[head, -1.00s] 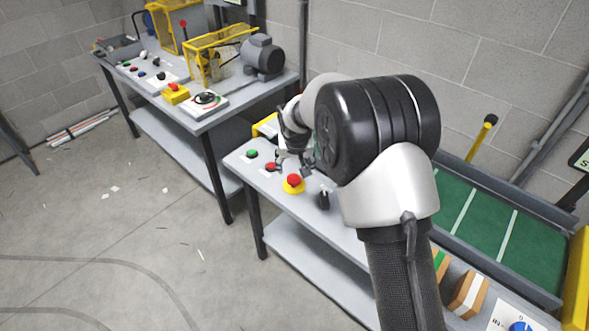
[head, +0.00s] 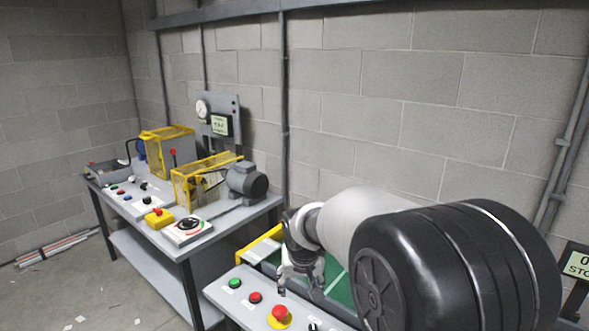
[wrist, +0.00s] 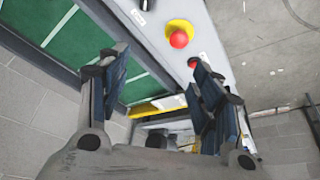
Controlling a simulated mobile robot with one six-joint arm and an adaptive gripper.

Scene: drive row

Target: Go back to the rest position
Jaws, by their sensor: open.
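The near bench (head: 229,305) carries a green button (head: 235,283), a red button (head: 255,297) and a red mushroom button on a yellow base (head: 280,315). The red mushroom button also shows in the wrist view (wrist: 180,39), beyond the fingertips. My arm hides much of the bench's right side.
A green conveyor belt (wrist: 48,35) runs beside the button panel. A second bench (head: 227,220) at the left bears a grey motor (head: 245,183), yellow guards (head: 166,150) and a dial panel (head: 187,230). A block wall (head: 400,90) stands behind. Floor at the lower left is mostly clear.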

